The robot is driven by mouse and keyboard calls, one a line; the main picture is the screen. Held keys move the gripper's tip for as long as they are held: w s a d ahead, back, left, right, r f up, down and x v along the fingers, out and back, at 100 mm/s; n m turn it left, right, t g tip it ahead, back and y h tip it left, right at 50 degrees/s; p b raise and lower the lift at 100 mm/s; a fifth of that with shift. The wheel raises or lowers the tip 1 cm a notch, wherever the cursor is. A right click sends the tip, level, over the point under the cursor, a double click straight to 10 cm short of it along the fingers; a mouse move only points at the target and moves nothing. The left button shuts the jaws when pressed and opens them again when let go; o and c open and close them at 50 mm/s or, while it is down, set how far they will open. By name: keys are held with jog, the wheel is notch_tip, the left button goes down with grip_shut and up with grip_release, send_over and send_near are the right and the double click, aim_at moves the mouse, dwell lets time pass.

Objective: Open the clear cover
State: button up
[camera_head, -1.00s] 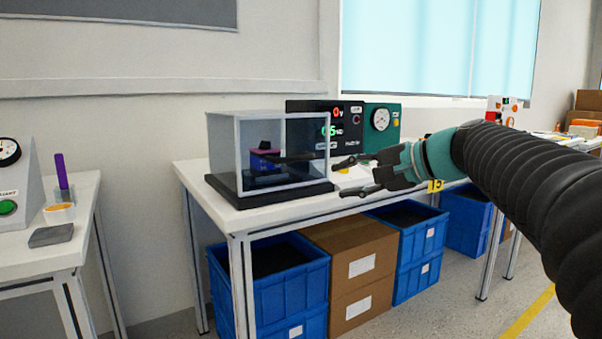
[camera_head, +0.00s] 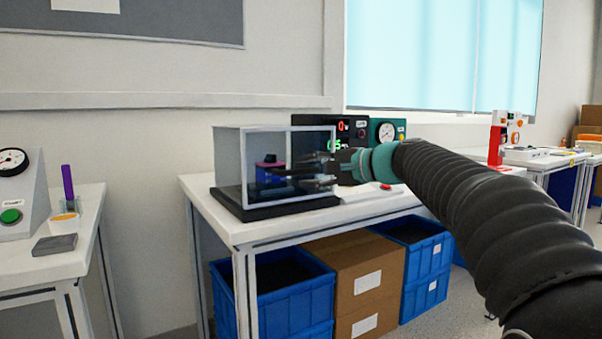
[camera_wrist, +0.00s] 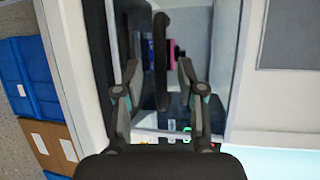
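The clear cover (camera_head: 231,160) is a see-through box with a grey frame on a black base (camera_head: 262,209), and it looks closed. Inside is a dark block with a blue-purple part (camera_head: 266,173). My gripper (camera_head: 297,177) is at the cover's front right side and overlaps it in the head view. In the wrist view, my gripper (camera_wrist: 158,68) has its two fingers apart. A dark bar-shaped handle (camera_wrist: 161,75) shows between them, with a gap on both sides. The pink and blue part (camera_wrist: 172,50) shows behind it. Contact between fingers and handle cannot be told.
A black display box (camera_head: 312,120) and a green gauge box (camera_head: 386,132) stand behind on the white table (camera_head: 225,222). Blue crates (camera_head: 270,300) and cardboard boxes (camera_head: 355,280) sit below. A second table (camera_head: 80,215) is at the left.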

aim_at(274, 160)
jog(key=shift+x, duration=1.3)
grip_shut()
